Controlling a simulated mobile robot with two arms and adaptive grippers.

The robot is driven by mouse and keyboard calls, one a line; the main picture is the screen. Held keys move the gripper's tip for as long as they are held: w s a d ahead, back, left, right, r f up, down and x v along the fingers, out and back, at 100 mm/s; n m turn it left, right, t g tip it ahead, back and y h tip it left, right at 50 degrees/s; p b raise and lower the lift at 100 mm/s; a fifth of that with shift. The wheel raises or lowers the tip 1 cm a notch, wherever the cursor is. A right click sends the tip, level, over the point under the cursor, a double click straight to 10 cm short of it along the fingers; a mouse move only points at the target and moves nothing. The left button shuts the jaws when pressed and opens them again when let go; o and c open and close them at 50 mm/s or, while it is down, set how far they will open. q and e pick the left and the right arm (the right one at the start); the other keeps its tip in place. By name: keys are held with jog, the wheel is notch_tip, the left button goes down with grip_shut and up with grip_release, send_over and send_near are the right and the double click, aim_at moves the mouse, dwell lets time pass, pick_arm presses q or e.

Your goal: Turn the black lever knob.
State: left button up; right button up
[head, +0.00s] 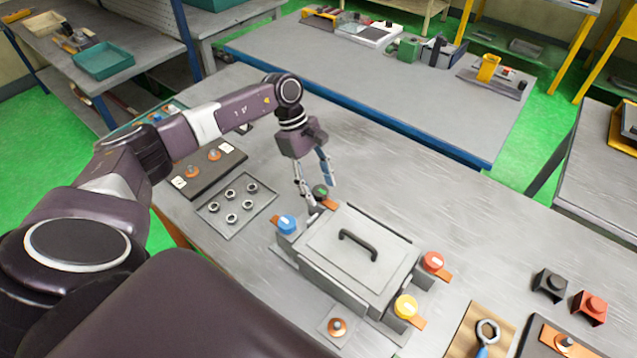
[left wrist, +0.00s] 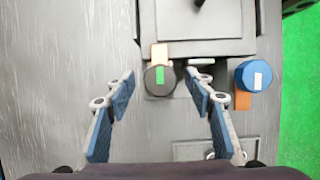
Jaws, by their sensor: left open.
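The black lever knob (head: 320,191), a dark round cap with a green mark, stands at the far corner of a grey box with a lid (head: 335,233). It also shows in the left wrist view (left wrist: 153,84), with an orange-tan lever tab pointing from it toward the box. My left gripper (head: 319,197) is open above and around the knob. In the left wrist view the knob lies between the two blue-padded fingertips (left wrist: 159,80), with gaps on both sides. Whether the fingertips are down at knob height is hard to tell. My right gripper is not in view.
A blue knob (head: 287,224) is close beside, and shows in the left wrist view (left wrist: 254,76). A red knob (head: 433,261) and a yellow knob (head: 405,306) are at the box's other corners. A plate with several rings (head: 233,205) lies left. The bench behind the box is clear.

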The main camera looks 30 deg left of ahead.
pick_arm(q)
jog(key=shift+c, duration=0.9)
jog(key=c, duration=1)
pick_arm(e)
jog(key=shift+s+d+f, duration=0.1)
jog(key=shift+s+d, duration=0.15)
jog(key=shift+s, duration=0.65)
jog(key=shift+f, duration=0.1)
